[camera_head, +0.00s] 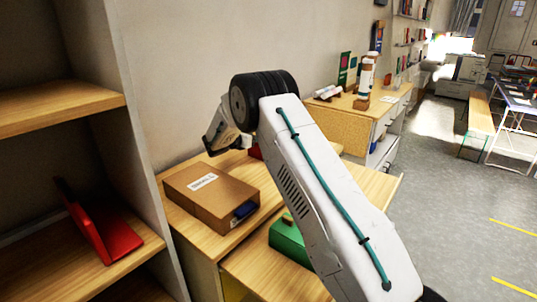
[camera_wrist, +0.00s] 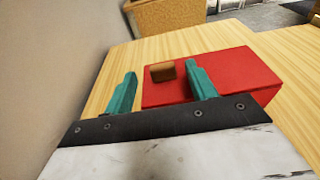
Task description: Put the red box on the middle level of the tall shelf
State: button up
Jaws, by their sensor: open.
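The red box (camera_wrist: 235,72) lies on a wooden table top in the wrist view, with a small brown block-like handle (camera_wrist: 163,71) on its top. In the head view only a sliver of the red box (camera_head: 255,152) shows behind my arm. My gripper (camera_wrist: 161,72) is open. Its teal fingers appear on either side of the handle in the picture; I cannot tell whether they touch it. In the head view my gripper (camera_head: 212,145) points down over the table. The tall shelf (camera_head: 60,108) stands at the left with two wooden levels in view.
A red angled object (camera_head: 105,235) occupies the lower visible shelf level. A labelled brown box (camera_head: 205,198) and a green box (camera_head: 288,243) sit near the shelf, the green one partly behind my arm. Another cabinet (camera_head: 345,123) stands behind. Floor (camera_head: 450,210) at the right is clear.

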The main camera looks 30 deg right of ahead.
jog(key=x, duration=0.5)
jog(key=shift+s+d, duration=0.15)
grip_shut()
jog(key=shift+r, duration=0.1)
jog(key=shift+r, duration=0.1)
